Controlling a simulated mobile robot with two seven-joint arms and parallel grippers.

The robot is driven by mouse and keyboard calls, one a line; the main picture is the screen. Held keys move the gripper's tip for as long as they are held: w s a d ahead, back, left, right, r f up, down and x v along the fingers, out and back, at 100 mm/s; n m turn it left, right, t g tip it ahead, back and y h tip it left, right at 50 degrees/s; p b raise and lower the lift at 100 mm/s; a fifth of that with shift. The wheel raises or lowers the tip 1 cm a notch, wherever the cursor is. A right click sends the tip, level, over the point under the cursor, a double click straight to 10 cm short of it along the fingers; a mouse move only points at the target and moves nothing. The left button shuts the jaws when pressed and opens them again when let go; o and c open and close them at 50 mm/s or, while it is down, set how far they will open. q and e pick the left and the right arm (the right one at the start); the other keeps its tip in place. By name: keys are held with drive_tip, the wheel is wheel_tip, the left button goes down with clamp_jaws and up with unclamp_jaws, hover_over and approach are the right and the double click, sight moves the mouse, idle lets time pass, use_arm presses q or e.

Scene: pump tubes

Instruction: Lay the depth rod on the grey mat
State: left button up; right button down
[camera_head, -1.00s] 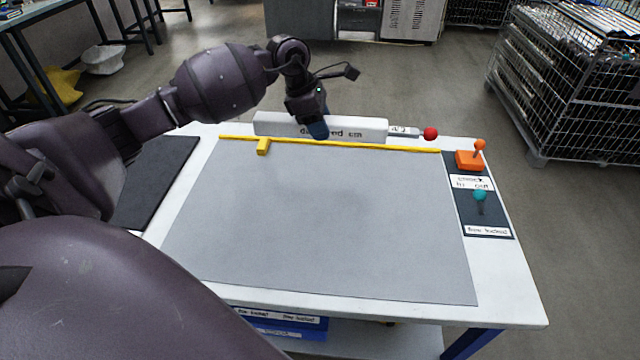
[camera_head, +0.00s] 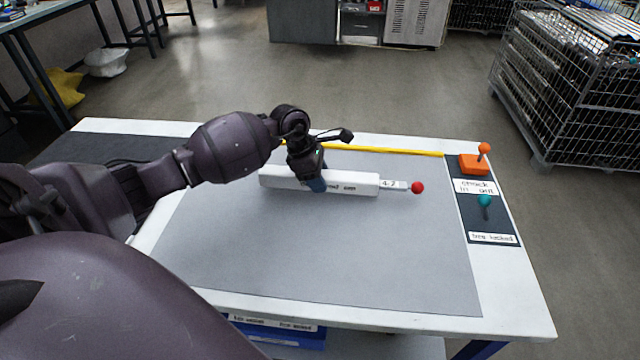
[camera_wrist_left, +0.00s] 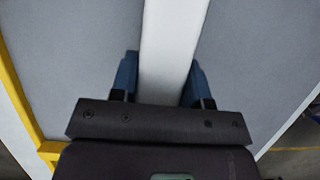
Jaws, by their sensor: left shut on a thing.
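The depth rod (camera_head: 350,186) is a long white bar with lettering, a 4.2 tag and a red ball at its right end. It lies level across the far half of the grey mat (camera_head: 330,250), seen from above. My left gripper (camera_head: 316,185) is shut on the bar near its middle and hides part of the lettering. In the left wrist view the bar (camera_wrist_left: 168,50) runs between the two blue fingers (camera_wrist_left: 163,72). I cannot tell whether the bar touches the mat or hangs just above it. My right gripper is not in view.
A yellow strip (camera_head: 390,151) runs along the mat's far edge. A dark mat (camera_head: 100,149) lies at the left. The near mat is clear.

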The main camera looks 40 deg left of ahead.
use_arm(q)
drive_tip(key=shift+f, duration=1)
drive_tip(key=shift+f, duration=0.15)
drive_tip(key=o, duration=1.1)
drive_tip(key=shift+o, duration=0.2)
